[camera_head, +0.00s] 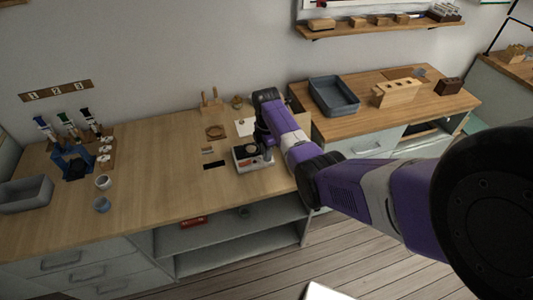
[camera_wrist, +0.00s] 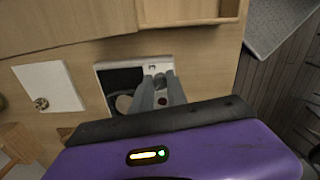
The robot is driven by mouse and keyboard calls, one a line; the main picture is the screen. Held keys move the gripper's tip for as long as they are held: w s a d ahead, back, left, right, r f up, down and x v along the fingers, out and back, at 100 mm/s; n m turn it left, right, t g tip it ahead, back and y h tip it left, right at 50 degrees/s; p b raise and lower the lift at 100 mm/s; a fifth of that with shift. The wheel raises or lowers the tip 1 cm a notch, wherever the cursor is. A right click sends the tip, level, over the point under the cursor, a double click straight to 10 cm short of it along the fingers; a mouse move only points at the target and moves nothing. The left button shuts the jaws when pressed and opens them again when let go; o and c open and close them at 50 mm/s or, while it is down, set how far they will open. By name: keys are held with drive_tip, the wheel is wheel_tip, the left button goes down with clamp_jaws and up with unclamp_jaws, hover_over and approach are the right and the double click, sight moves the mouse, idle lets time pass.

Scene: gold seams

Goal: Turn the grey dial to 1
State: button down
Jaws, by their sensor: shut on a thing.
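A small device with a white top (camera_head: 249,165) stands on the wooden bench, below my arm's end. In the wrist view its pale panel (camera_wrist: 108,66) has a dark area on the left, a round tan part and a small red spot. My gripper (camera_wrist: 160,82) points down at the panel's right part, its two grey fingers close together. The fingers are shut on a small grey part between their tips, which I take to be the grey dial. The fingers mostly cover it, so its pointer and setting are hidden. In the head view my wrist hides the dial.
A white square plate with a brass knob (camera_wrist: 41,103) lies left of the device in the wrist view. A grey tray (camera_head: 334,95) and a wooden block with holes (camera_head: 397,92) stand on the right bench. The bench front middle is mostly clear.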

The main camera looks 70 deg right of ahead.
drive_tip(key=shift+w, duration=0.1)
drive_tip(key=c, duration=1.3)
unclamp_jaws()
drive_tip(key=shift+r, duration=0.15)
drive_tip(key=shift+r+b, duration=0.55)
drive_tip(key=shift+r, duration=3.25)
